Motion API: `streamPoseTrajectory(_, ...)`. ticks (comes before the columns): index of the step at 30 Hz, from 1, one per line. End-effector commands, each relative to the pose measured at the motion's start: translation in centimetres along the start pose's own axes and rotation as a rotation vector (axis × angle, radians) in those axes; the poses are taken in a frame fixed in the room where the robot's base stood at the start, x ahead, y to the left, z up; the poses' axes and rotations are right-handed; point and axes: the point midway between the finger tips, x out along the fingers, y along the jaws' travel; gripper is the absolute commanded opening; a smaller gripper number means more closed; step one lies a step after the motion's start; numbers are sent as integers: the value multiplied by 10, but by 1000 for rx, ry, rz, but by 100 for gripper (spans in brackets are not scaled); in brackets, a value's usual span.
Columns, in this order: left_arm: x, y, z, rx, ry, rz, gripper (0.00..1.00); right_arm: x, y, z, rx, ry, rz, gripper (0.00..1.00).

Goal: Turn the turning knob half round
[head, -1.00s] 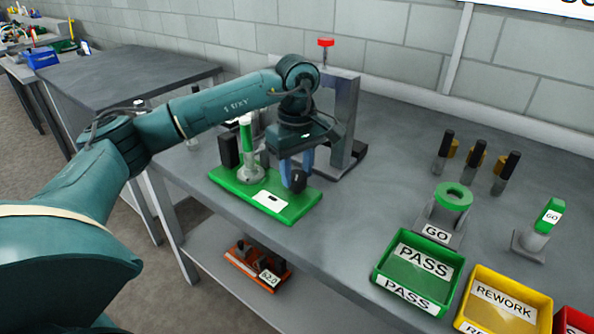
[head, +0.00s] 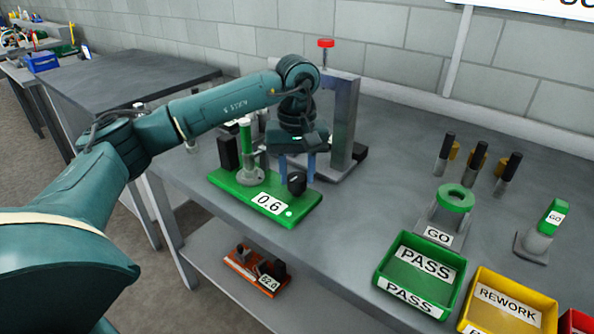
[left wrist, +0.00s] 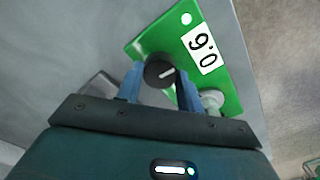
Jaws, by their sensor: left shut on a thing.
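The turning knob (head: 297,183) is a black round knob on the right end of a green base (head: 225,181). My right gripper is in neither view.
A grey press frame with a red top (head: 325,43) stands close behind the gripper. A green post (head: 246,137) rises left of it. To the right are a GO gauge (head: 455,197), a green PASS bin (head: 417,275) and a yellow REWORK bin (head: 505,301). The bench between is clear.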

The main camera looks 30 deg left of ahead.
Motion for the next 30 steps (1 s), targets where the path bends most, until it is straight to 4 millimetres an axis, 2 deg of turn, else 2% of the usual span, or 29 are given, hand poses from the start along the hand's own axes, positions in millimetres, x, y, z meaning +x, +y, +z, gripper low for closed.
streamPoseTrajectory(12,0,0,0,7,-1,0,14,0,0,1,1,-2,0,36)
streamPoseTrajectory(13,0,0,0,7,-1,0,39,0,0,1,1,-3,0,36)
streamPoseTrajectory(18,0,0,0,6,-1,0,53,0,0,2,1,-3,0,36)
streamPoseTrajectory(21,0,0,0,6,-1,0,59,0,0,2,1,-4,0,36)
streamPoseTrajectory(30,-5,0,0,5,1,1,59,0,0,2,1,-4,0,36)
